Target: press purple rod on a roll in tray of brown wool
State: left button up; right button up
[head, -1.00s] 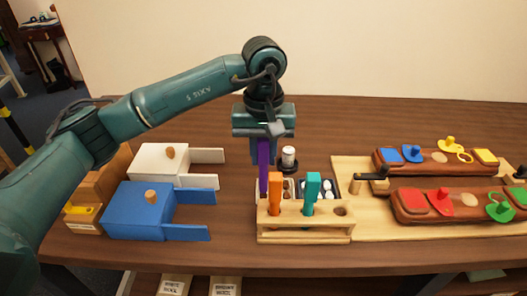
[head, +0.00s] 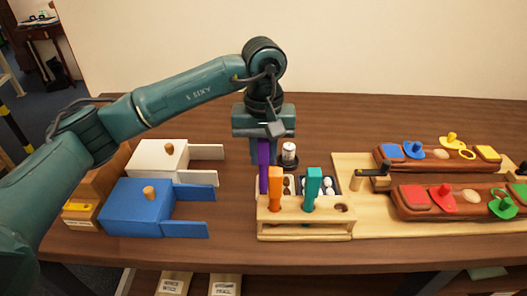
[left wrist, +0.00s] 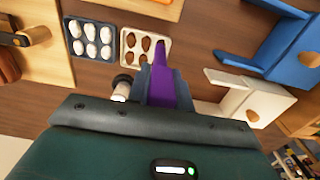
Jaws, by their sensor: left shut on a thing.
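My left gripper (head: 264,135) is shut on the purple rod (head: 264,166), which points down behind the left end of the wooden rod rack (head: 305,230). In the left wrist view the purple rod (left wrist: 167,85) reaches toward the cream tray of brown rolls (left wrist: 126,62), its tip overlapping the tray's right side. I cannot tell whether the tip touches a roll. In the head view, the rack and its rods partly hide this tray. My right gripper is not in view.
An orange rod (head: 275,188) and a teal rod (head: 312,188) stand in the rack. A dark tray of white rolls (left wrist: 90,42) lies beside the brown one. A small jar (head: 289,155) stands behind. Blue (head: 135,210) and white (head: 155,160) boxes stand left, saddle boards (head: 440,200) right.

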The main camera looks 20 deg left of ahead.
pick_arm(q)
jog(key=shift+f+b, duration=0.3)
jog(key=shift+f, duration=0.05)
dwell(0.4)
jog(key=shift+f+b, duration=0.15)
jog(key=shift+b, duration=0.15)
dwell(0.5)
dwell(0.5)
jog(key=shift+r+p, duration=1.9)
jog(key=shift+r, duration=1.7)
